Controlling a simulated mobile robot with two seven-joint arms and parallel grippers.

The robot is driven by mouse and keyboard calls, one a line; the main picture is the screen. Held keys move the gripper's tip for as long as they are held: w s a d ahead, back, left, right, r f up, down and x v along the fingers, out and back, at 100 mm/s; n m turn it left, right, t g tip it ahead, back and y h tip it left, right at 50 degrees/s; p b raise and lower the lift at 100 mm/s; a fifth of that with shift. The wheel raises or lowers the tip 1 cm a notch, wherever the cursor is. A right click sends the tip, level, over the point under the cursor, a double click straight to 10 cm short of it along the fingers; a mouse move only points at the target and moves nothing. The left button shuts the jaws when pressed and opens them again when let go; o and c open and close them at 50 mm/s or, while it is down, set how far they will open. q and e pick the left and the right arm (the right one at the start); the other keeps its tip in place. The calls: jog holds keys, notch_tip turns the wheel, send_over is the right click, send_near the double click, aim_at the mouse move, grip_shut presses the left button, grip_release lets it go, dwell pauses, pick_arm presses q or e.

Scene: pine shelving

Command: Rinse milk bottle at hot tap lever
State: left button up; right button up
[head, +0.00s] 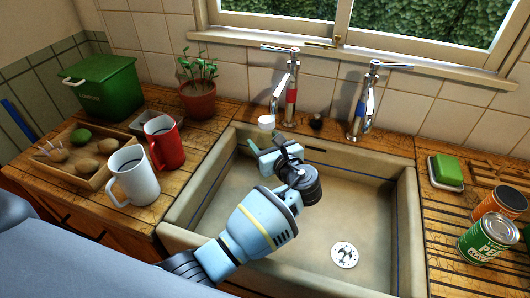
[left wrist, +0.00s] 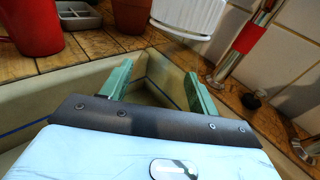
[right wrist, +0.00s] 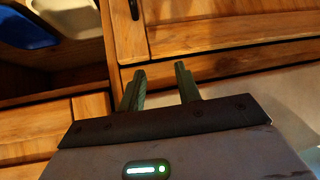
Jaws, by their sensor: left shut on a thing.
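The hot tap (head: 291,95) with a red band stands behind the sink's left part, its silver lever (head: 277,49) on top. Its white nozzle (head: 266,122) also shows in the left wrist view (left wrist: 190,14). My left gripper (head: 258,143) is over the sink's back left corner, just below the nozzle. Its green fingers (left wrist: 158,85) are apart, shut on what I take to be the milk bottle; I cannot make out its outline. My right gripper (right wrist: 160,82) is open and empty, low before the wooden cupboard fronts, outside the head view.
The stone sink (head: 405,215) has bare floor right of my left arm. A blue-banded tap (head: 364,105) stands to the right. A white mug (head: 135,180), red mug (head: 166,145) and potted plant (head: 197,98) stand left. Green soap (head: 446,170) and cans (head: 487,238) stand right.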

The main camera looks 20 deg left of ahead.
pick_arm(q)
jog(key=shift+s+r, duration=0.1)
pick_arm(e)
jog(key=shift+w+r, duration=0.1)
